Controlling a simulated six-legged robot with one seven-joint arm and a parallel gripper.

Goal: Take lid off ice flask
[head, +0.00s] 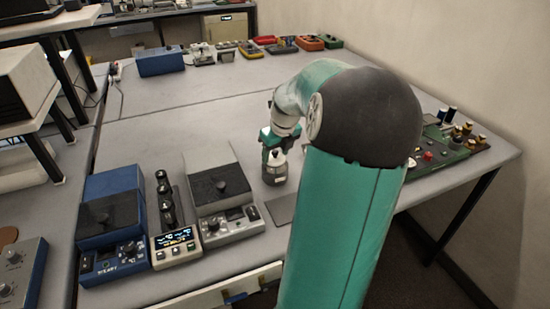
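A small pale grey flask (274,174) with a dark base stands upright on the grey bench. Its narrower top, which looks like the lid (276,156), sits on the flask. My gripper (273,146) is directly above and around this top, pointing down. The fingers are small and dark here, and I cannot tell whether they touch the lid or how far apart they are. My teal arm hides the bench to the right of the flask.
A grey balance-like device (226,190) stands close left of the flask, then a display unit (173,243) and a blue device (112,226). A green circuit board (447,150) lies at the right edge. The bench behind the flask is mostly clear.

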